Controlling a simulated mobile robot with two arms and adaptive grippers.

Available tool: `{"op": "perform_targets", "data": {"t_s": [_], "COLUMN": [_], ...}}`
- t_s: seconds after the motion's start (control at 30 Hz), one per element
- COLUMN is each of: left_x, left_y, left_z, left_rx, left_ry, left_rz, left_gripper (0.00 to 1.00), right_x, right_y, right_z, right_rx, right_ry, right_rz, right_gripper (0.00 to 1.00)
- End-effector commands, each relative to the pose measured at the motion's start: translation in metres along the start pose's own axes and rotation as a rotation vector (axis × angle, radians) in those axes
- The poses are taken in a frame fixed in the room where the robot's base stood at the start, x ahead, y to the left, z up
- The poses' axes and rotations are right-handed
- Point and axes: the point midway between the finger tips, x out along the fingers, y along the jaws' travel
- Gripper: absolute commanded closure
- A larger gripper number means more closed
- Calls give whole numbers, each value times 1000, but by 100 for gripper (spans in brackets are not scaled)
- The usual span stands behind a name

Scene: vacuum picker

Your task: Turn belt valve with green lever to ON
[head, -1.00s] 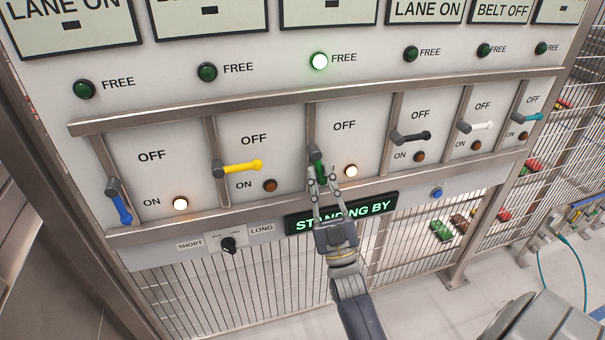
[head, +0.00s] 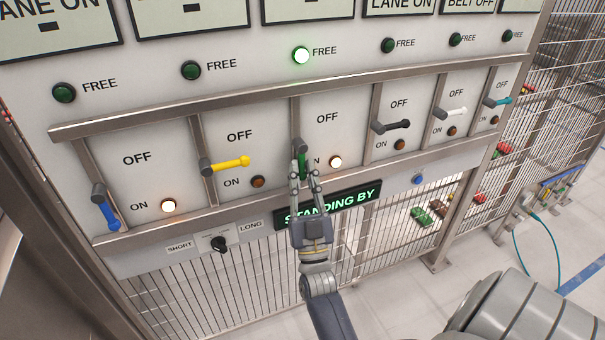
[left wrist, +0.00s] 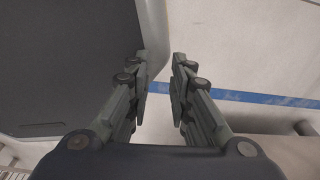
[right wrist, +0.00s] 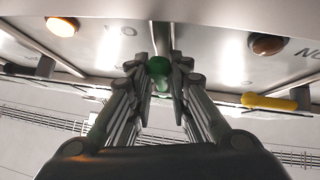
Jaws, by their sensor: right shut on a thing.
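The green lever (head: 302,163) hangs almost straight down from its grey hub on the middle valve of the panel. The lamp beside its ON mark (head: 335,162) is lit, and the green FREE lamp above (head: 301,55) is lit. My right gripper (head: 304,168) comes from below, its fingers shut on the green lever from both sides. In the right wrist view the lever's green end (right wrist: 159,70) shows between the fingertips. My left gripper (left wrist: 160,80) is open and empty over the floor in the left wrist view, away from the panel.
The blue lever (head: 107,212) and yellow lever (head: 228,164) are on the left; black (head: 392,125), white (head: 452,112) and teal (head: 497,102) levers are on the right. Steel rails frame the row. A STANDING BY display (head: 330,204) and black knob (head: 219,244) sit below.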

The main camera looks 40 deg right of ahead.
Motion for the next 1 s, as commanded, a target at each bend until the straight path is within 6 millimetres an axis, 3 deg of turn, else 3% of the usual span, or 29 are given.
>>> {"op": "perform_targets", "data": {"t_s": [0.03,0.1,0.47,1.0], "left_x": [1,0,0,0], "left_y": [0,0,-6,-4], "left_z": [0,1,12,8], "left_rx": [0,0,3,2], "left_ry": [0,-1,-18,-13], "left_rz": [0,0,-7,-4], "left_gripper": [80,80,80,80], "right_x": [-4,-4,1,61], "right_y": [-1,-1,-1,-2], "right_z": [4,4,-1,-62], "right_rx": [1,1,0,0], "right_ry": [-13,-12,-1,-3], "right_rz": [-2,-2,-1,-1], "right_gripper": [78,68,68,68]}}
